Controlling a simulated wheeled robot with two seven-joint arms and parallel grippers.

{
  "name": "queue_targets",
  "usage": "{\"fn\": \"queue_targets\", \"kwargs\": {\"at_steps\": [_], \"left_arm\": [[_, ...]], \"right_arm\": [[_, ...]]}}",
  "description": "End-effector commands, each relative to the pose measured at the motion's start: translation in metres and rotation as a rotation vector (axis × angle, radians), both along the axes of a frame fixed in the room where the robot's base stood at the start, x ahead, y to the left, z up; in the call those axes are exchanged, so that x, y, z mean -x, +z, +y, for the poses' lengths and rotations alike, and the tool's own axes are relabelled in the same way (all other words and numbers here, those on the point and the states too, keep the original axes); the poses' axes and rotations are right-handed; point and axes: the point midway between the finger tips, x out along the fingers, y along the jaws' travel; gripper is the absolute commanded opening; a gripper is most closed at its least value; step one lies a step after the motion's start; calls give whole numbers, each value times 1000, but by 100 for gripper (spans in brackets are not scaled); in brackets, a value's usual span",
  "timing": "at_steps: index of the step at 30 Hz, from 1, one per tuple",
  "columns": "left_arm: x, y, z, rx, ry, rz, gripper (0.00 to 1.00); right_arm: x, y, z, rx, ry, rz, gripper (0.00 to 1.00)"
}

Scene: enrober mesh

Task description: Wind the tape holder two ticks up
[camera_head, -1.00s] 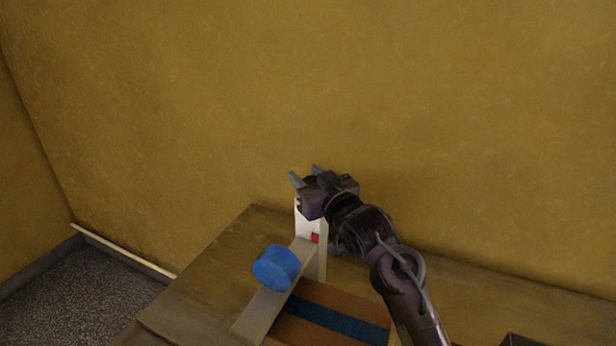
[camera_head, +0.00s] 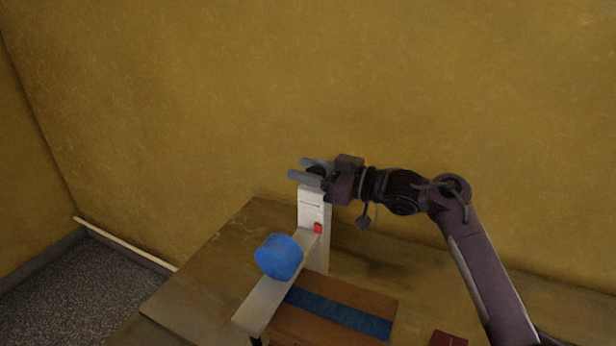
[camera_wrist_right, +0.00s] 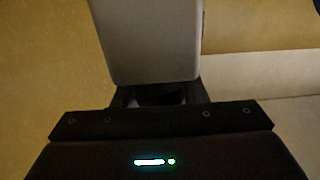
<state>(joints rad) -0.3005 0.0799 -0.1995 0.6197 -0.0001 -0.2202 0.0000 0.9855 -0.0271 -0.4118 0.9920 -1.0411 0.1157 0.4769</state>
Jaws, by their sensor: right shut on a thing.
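A white post (camera_head: 312,207) with dark markings stands upright on the table. A red marker (camera_head: 317,228) sits on its face. The pale arm of the tape holder (camera_head: 262,302) reaches from the post towards the front left and carries a blue tape roll (camera_head: 279,257). My right gripper (camera_head: 304,170) is at the top of the post, its fingers pointing left, shut on a small dark knob (camera_head: 316,171) that they mostly hide. In the right wrist view a grey block fills the top middle; the knob cannot be made out there. My left gripper is not in view.
A brown carton (camera_head: 350,291) with a blue tape stripe (camera_head: 340,313) lies beside and under the holder's arm. A dark red object (camera_head: 448,339) shows at the bottom edge. The wooden table (camera_head: 205,262) is clear on the left. The yellow wall (camera_head: 300,80) stands close behind the post.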

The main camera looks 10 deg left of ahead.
Motion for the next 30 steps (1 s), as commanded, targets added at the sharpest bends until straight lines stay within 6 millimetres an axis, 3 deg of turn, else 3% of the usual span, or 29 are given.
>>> {"fn": "queue_targets", "kwargs": {"at_steps": [6, 22, 23, 27, 30], "left_arm": [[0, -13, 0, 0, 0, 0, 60], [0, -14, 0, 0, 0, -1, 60], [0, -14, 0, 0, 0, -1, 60], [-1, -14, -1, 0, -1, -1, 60], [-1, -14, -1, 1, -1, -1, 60]], "right_arm": [[0, 0, 0, 0, 64, -5, 16], [1, 2, 0, -1, 84, -5, 16], [1, 2, 0, -1, 84, -5, 43], [1, 1, 0, 0, 84, -4, 60], [1, 1, 0, 0, 84, -4, 60]]}}
